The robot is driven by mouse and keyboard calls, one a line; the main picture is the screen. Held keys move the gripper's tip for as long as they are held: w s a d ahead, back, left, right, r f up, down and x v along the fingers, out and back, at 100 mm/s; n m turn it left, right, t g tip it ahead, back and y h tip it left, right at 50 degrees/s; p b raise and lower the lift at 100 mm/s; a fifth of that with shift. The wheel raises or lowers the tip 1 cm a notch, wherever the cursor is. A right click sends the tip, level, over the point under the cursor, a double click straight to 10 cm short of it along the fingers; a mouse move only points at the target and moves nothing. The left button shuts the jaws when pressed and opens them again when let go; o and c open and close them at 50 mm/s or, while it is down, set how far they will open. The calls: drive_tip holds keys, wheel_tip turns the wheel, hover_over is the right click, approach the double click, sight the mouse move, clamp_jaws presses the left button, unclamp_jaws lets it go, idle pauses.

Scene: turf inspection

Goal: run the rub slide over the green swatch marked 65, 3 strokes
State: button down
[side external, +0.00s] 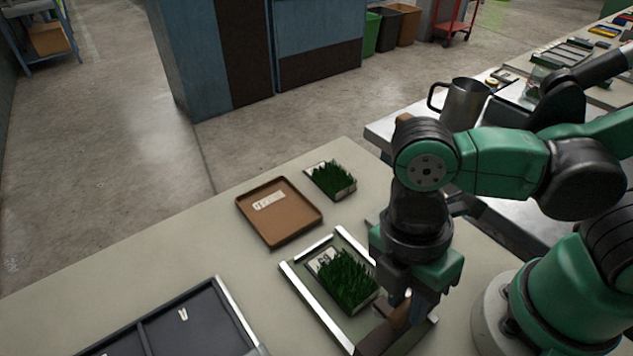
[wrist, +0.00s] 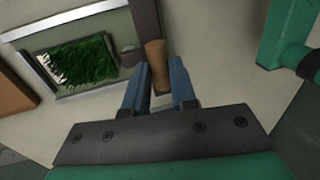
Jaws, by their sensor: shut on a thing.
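My gripper (wrist: 157,82) is shut on the upright tan handle of the rub slide (wrist: 156,58). The slide's dark bar (wrist: 147,22) lies across the frame's end, to the right of the swatch and apart from it. In the side view the slide (side external: 378,342) is partly hidden by my gripper (side external: 402,304).
A second green swatch (side external: 331,179) lies farther back beside a brown tray (side external: 248,220) holding a white label. A dark divided tray (side external: 190,331) is at lower left. A metal mug (side external: 465,104) stands on the bench behind my arm.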

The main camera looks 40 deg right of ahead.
idle(0.3)
drive_tip(key=w, duration=1.2)
drive_tip(key=shift+w, duration=0.3)
drive_tip(key=c, duration=0.7)
unclamp_jaws()
drive_tip(key=shift+w+r, duration=0.15)
drive_tip(key=shift+r, duration=0.75)
drive_tip(key=shift+w+r, duration=0.2)
drive_tip(key=shift+r, duration=0.75)
drive_tip(key=shift+w+r, duration=0.15)
drive_tip(key=shift+r, duration=0.75)
drive_tip(key=d+m+t, duration=0.9)
drive_tip(key=d+m, duration=0.4)
drive_tip(key=m, duration=0.5)
drive_tip(key=shift+w+d+r, duration=0.2)
drive_tip(key=shift+w+d, duration=0.05)
